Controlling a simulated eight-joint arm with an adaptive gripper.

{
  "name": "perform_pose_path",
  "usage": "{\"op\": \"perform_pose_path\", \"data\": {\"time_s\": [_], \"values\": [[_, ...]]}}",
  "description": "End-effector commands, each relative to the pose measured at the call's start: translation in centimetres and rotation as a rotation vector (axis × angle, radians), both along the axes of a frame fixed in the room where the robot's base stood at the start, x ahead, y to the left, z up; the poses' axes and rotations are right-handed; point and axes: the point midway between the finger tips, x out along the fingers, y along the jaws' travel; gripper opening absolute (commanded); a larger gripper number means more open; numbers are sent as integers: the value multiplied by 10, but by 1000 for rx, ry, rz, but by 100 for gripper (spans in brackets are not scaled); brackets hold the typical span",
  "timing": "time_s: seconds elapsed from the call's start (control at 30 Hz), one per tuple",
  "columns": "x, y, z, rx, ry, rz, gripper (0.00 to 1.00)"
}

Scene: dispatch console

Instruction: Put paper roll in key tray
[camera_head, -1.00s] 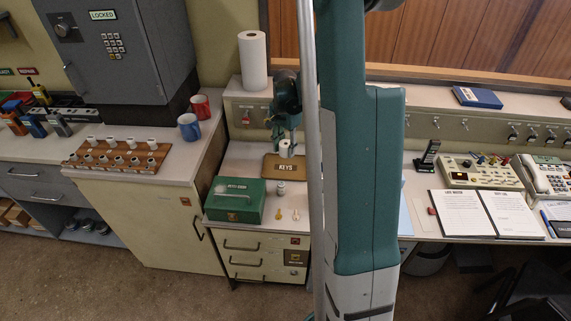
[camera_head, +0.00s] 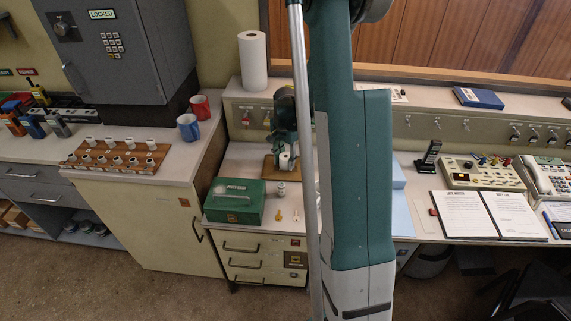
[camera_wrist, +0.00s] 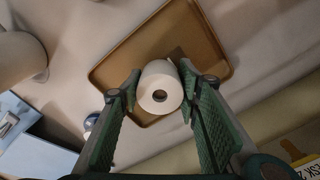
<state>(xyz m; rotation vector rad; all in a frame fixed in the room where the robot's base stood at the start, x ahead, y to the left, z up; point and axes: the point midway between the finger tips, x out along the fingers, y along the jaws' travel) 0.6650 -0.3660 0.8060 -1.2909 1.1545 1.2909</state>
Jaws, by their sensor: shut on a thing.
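The white paper roll (camera_wrist: 160,88) is held between the two fingers of my gripper (camera_wrist: 159,78), its hollow end facing the wrist camera. In the head view the roll (camera_head: 284,163) is upright, in front of the green gripper (camera_head: 285,147). The brown key tray (camera_wrist: 118,62) lies under the roll, which is over its lower middle part in the wrist view. In the head view the tray (camera_head: 269,172) is partly hidden by the gripper and roll. I cannot tell whether the roll touches the tray floor.
A green box (camera_head: 234,202) stands left of and nearer than the tray, with a small white-topped item (camera_head: 281,189) beside it. A tall towel roll (camera_head: 253,60) stands on the ledge behind. My arm hides the desk to the right.

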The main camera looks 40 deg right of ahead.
Motion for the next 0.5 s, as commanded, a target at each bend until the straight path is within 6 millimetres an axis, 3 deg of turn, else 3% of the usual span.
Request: {"op": "perform_pose_path", "data": {"time_s": [0.13, 0.5], "values": [[0, 0, -13, 0, 0, 0, 21], [0, 0, -15, 0, 0, 0, 21]]}}
